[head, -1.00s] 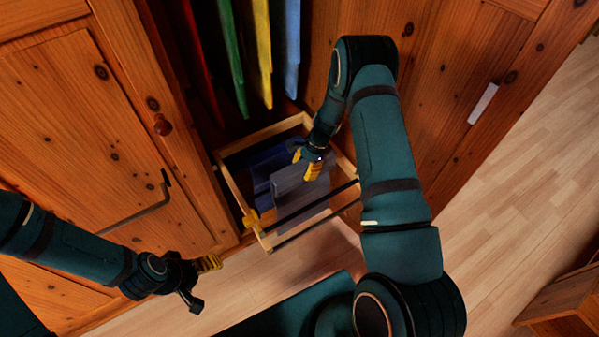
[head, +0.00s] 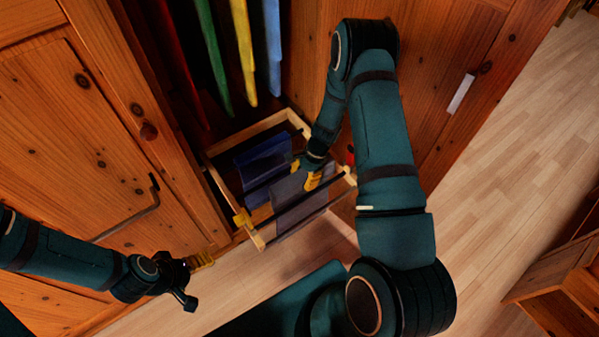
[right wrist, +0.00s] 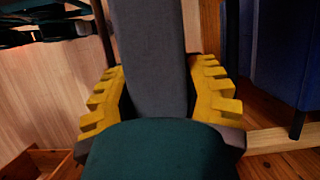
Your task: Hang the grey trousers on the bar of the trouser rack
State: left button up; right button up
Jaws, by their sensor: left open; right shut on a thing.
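The grey trousers (head: 293,202) hang at the front part of the trouser rack (head: 229,192), a wooden pull-out frame with dark bars. My right gripper (head: 305,174) is shut on the grey trousers at their upper edge. In the right wrist view, the yellow fingers (right wrist: 160,98) stand on both sides of the grey cloth (right wrist: 152,55). A dark bar (head: 318,208) crosses by the cloth; whether the cloth is folded over it I cannot tell. My left gripper (head: 203,260) is open and empty, left of the rack's front corner.
Blue trousers (head: 264,160) hang on a bar further back in the rack. Red, green, yellow (head: 243,50) and light blue clothes hang above inside the wardrobe. A wooden door (head: 75,130) with a long handle stands left.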

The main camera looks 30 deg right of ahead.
aim_at(308, 195)
jog(key=shift+s+d, duration=0.1)
jog(key=shift+s, duration=1.1)
notch_tip(308, 195, down, 3)
jog(key=shift+f+b, duration=0.1)
jog(key=shift+b, duration=1.05)
jog(key=shift+f+b, duration=1.95)
jog(key=shift+f, duration=0.4)
